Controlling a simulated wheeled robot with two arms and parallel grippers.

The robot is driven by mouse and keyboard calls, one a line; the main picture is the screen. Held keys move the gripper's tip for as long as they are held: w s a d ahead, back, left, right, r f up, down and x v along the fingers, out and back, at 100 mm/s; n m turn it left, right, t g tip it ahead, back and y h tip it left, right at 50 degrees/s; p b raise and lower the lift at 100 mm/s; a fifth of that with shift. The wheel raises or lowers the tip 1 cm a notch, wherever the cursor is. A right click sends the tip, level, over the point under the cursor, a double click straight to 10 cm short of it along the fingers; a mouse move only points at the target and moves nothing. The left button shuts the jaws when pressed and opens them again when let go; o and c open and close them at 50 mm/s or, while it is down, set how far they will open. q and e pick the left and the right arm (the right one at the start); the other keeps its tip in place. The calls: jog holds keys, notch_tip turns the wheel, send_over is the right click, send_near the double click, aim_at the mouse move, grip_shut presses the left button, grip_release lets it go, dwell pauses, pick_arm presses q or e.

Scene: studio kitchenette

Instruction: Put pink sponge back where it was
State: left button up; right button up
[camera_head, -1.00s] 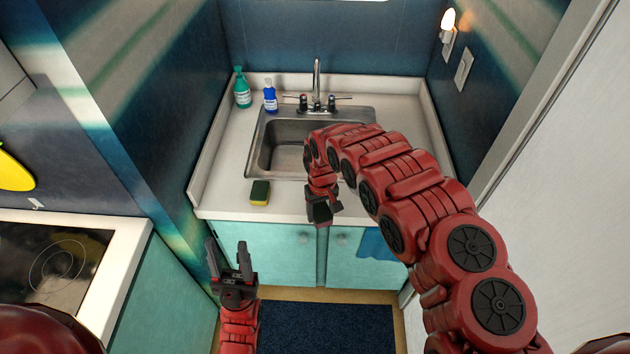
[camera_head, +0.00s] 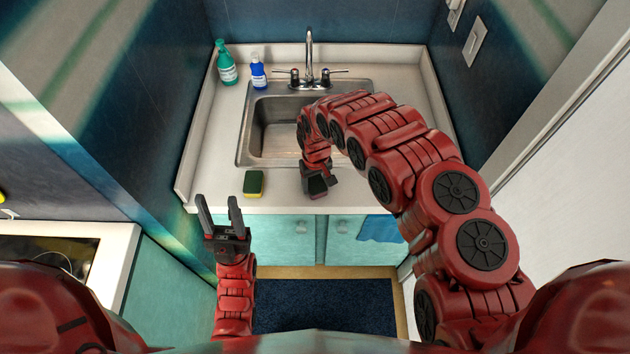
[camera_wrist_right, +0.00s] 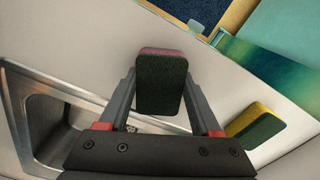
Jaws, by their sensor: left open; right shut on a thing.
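The pink sponge (camera_wrist_right: 163,85), pink along its top edge with a dark green scouring face, is between the fingers of my right gripper (camera_wrist_right: 162,92) in the right wrist view. My right gripper (camera_head: 318,182) is shut on it, at the counter's front edge before the sink in the head view. The arm and gripper mostly hide the sponge there. Whether it touches the counter I cannot tell. My left gripper (camera_head: 219,205) is open and empty, left of the lower cabinets, with its fingers pointing up in the picture.
A yellow-and-green sponge (camera_head: 253,183) lies left of my right gripper on the white counter (camera_head: 212,160). The sink (camera_head: 270,135) and faucet (camera_head: 309,62) are behind. A green bottle (camera_head: 227,66) and a blue bottle (camera_head: 258,74) stand back left. A blue cloth (camera_head: 380,229) hangs below.

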jog(key=shift+s+f, duration=0.1)
jog(key=shift+f, duration=0.05)
jog(key=o, duration=1.3)
